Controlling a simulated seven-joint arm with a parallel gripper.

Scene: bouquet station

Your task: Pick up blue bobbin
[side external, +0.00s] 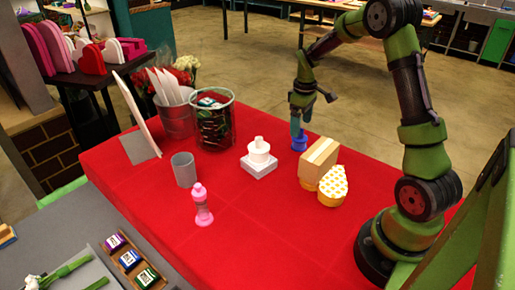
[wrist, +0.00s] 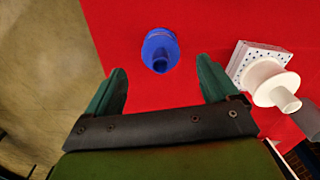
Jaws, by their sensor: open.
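The blue bobbin (side external: 299,142) stands on the red table near its far edge in the side view. It also shows in the wrist view (wrist: 160,50), ahead of and between my fingertips. My gripper (side external: 297,124) is just above the bobbin in the side view, pointing down. In the wrist view my gripper (wrist: 162,88) has its two green fingers spread wide, with nothing between them. I cannot tell the exact gap between fingertips and bobbin.
A white bobbin (side external: 259,151) on a pale block (side external: 258,164) stands left of the blue one. A tan box (side external: 318,163) and a yellow dotted heart box (side external: 333,187) stand to the right.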

